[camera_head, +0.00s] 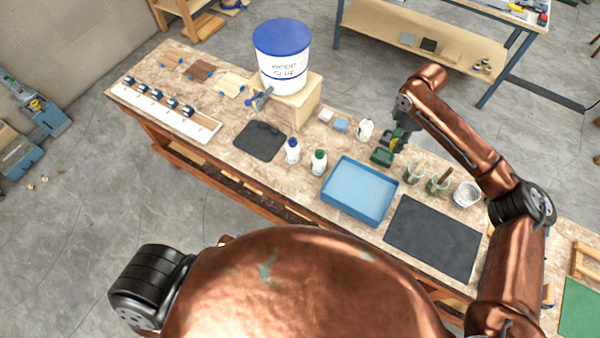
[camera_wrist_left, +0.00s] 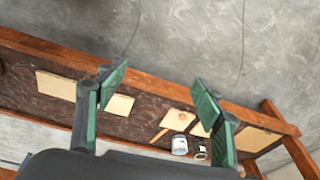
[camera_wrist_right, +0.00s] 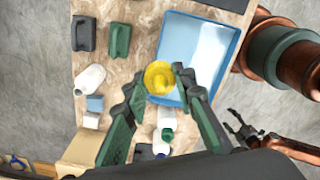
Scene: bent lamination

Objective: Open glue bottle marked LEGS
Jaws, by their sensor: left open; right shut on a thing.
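My right gripper (camera_head: 399,140) is above the far side of the bench. In the right wrist view its fingers (camera_wrist_right: 158,84) are shut on a round yellow cap (camera_wrist_right: 158,74). A white bottle (camera_head: 365,129) stands just left of this gripper; its top is white and shows no coloured cap, and it also shows in the right wrist view (camera_wrist_right: 90,79). A blue-capped white bottle (camera_head: 292,151) and a green-capped one (camera_head: 319,162) stand nearer the front edge. No bottle marking is readable. My left gripper (camera_wrist_left: 160,88) is open and empty, below bench-top height, and out of the head view.
A blue tray (camera_head: 359,190) and a dark mat (camera_head: 433,238) lie at the front. Glass jars (camera_head: 414,172) and a white bowl (camera_head: 466,193) stand right of the right gripper. A wood glue bucket (camera_head: 283,65) stands on a block. A lower shelf (camera_wrist_left: 60,87) runs under the bench.

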